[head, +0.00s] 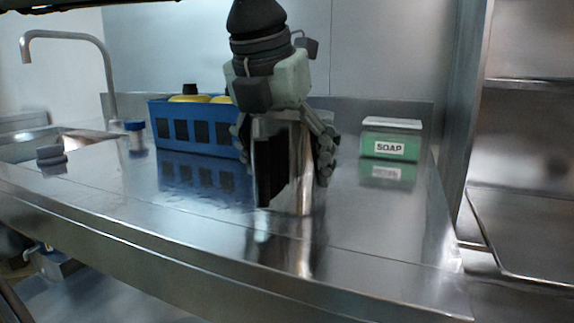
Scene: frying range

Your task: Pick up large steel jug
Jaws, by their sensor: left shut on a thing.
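The large steel jug (301,165) is in the middle of the head view, a shiny upright vessel with a dark handle or dark reflecting side at its left. My left gripper (285,145) comes down on it from above, with one finger at each side, and is shut on it. The gripper hides the jug's upper part. The jug's base is at or just above the steel counter (350,225); I cannot tell whether it touches. My right gripper is not in view.
A blue crate (180,125) with yellow-topped things stands behind left of the jug. A green SOAP box (391,138) is at the right. A small white jar with a blue lid (136,138), a dark object (51,158), a sink and a tap (70,36) are at the left. The front counter is clear.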

